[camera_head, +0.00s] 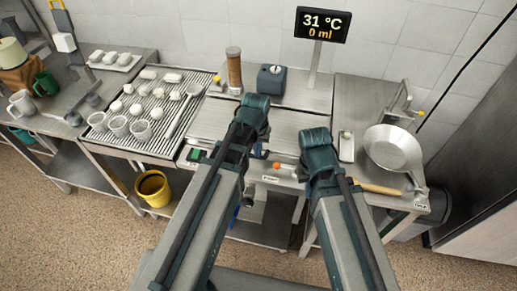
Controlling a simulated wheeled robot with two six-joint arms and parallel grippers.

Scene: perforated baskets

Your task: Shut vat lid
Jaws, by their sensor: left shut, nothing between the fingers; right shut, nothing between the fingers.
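The vat appears to be the steel unit in the middle of the counter. A flat steel panel (212,118), which looks like its lid, lies about level on top. My forearms cover part of its middle and front edge, so I cannot tell whether it is fully closed. My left gripper (258,151) is shut and empty, over the front part of the unit and mostly hidden behind my wrist. My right gripper (302,172) is shut and empty, near the unit's front right edge, also mostly hidden.
A display (322,24) reads 31 °C and 0 ml. A slatted drainer (160,92) with cups and white pieces is on the left. A pan (393,150) and wooden roller (378,189) lie right. A brown cylinder (234,70) and blue-grey box (271,79) stand behind. A yellow bucket (153,189) is below.

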